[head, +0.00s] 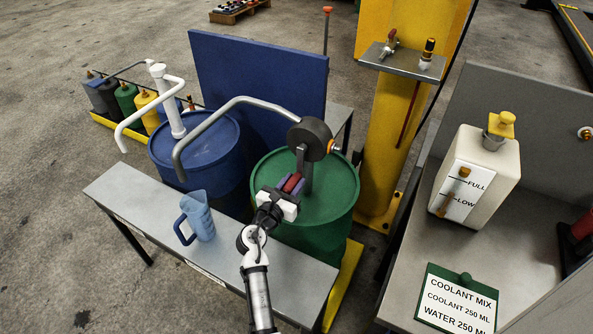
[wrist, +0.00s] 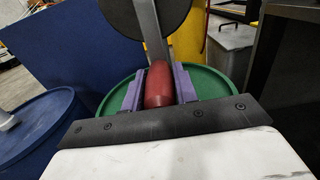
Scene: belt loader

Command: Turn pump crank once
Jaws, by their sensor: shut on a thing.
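The pump (head: 310,138) with a dark round body stands on the green drum (head: 330,203), its grey spout pipe curving left and down. My gripper (head: 292,184) is shut on the red crank handle (head: 294,181), at the front of the pump above the drum lid. In the wrist view the red handle (wrist: 159,85) sits between the two purple finger pads, below the dark pump disc and its grey crank arm (wrist: 149,33).
A blue drum (head: 199,150) with a white pump is at the left. A light blue jug (head: 197,216) stands on the grey bench (head: 150,205) in front. A yellow post (head: 385,150) rises behind right. A coolant tank (head: 478,173) and a green-framed sign (head: 457,300) are on the right table.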

